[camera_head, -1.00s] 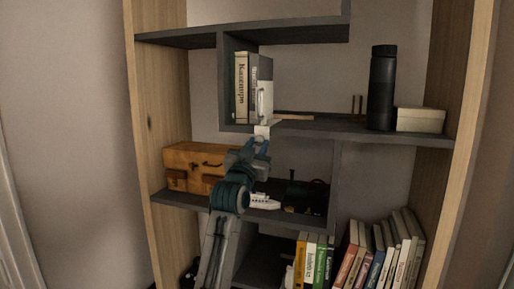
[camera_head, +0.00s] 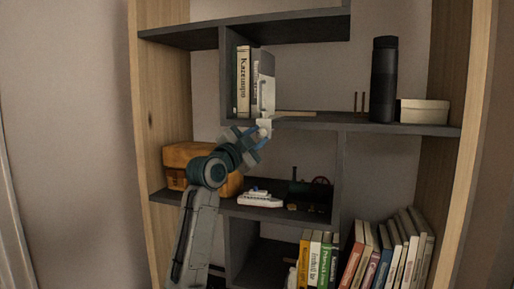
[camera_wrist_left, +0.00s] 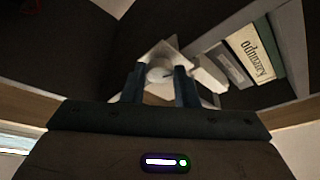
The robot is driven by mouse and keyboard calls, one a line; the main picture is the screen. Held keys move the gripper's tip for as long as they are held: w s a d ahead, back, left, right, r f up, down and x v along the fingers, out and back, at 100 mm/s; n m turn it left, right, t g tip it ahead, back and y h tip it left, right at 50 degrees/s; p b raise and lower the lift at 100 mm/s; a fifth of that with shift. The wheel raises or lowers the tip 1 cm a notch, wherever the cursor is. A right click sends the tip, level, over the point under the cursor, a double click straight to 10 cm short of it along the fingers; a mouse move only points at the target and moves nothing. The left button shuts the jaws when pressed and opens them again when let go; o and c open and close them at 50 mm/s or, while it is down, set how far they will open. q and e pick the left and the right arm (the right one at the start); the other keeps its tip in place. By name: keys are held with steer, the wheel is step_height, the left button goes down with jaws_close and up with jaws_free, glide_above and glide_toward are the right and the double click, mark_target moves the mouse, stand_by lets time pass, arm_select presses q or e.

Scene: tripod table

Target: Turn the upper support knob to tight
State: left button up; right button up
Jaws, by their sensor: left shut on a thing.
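A pale upright fixture with a white lower part (camera_head: 264,126) stands at the front edge of the middle shelf, beside books. In the left wrist view, a small round whitish knob (camera_wrist_left: 159,71) sits on its underside. My left gripper (camera_wrist_left: 160,78) has its two blue fingers on either side of this knob, shut on it. In the head view, my left gripper (camera_head: 262,138) reaches up from the lower left to the white part, and the knob itself is too small to make out. No mark for tight or loose is readable. My right gripper is not in view.
The middle shelf (camera_head: 400,128) carries books (camera_head: 243,82), a black bottle (camera_head: 383,80) and a cream box (camera_head: 424,111). Below are an orange-brown case (camera_head: 182,157), partly behind my arm, and a white toy ship (camera_head: 260,198). More books (camera_head: 392,250) lean at lower right.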

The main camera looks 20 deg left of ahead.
arm_select(q)
steer(key=m+g+b, duration=0.1)
steer(key=m, duration=0.2)
steer(key=shift+a+m+h, duration=0.15)
steer(key=shift+m+h, duration=0.15)
steer(key=shift+h, duration=0.1)
steer(key=m, duration=0.1)
steer(key=m+g, duration=0.1)
steer(key=m, duration=0.1)
steer(key=shift+r, duration=0.25)
steer(key=m+g, duration=0.1)
steer(key=m, duration=0.2)
steer(key=shift+r+g, duration=0.2)
steer(key=shift+g, duration=0.2)
steer(key=shift+r+m+g+y+p, duration=0.15)
steer(key=shift+m+g+y+p, duration=0.35)
steer(key=shift+m, duration=1.4)
steer(key=o, duration=1)
